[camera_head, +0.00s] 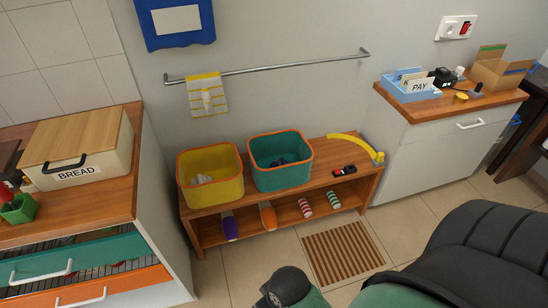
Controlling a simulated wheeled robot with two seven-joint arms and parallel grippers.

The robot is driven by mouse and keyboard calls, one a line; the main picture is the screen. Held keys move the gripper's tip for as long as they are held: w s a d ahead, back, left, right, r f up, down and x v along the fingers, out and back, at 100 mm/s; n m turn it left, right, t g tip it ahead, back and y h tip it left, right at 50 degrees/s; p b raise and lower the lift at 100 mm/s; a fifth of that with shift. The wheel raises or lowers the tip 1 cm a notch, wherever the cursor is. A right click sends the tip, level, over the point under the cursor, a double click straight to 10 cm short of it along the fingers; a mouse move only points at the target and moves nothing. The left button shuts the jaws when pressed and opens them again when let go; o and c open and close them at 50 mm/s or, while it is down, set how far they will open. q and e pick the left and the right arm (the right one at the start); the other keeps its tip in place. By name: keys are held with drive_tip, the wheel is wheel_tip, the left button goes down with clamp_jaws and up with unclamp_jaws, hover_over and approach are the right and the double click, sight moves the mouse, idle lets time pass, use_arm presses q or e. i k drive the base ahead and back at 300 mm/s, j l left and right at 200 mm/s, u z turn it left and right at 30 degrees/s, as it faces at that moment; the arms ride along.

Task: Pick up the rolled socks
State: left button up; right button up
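I cannot tell for sure which things are the rolled socks. Greyish lumps (280,161) lie inside the teal basket (279,181) with an orange rim, on top of the wooden bench; they are small and partly hidden by its wall. On the bench's lower shelf lie a red-and-white striped item (305,208) and a green-and-white striped item (333,200), side by side. A yellow basket (210,187) stands left of the teal one; its contents are hard to make out. Neither of my grippers is in view; only dark and green parts of mine show at the bottom.
The wooden bench (320,158) also bears a yellow curved item (350,141) and a small black-and-red item (344,170). Purple (230,226) and orange (268,215) items lie on its lower shelf. A striped mat (343,252) lies before it. Cabinets flank the bench.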

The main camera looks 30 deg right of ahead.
sight(305, 208)
drive_tip(key=z, duration=1.3)
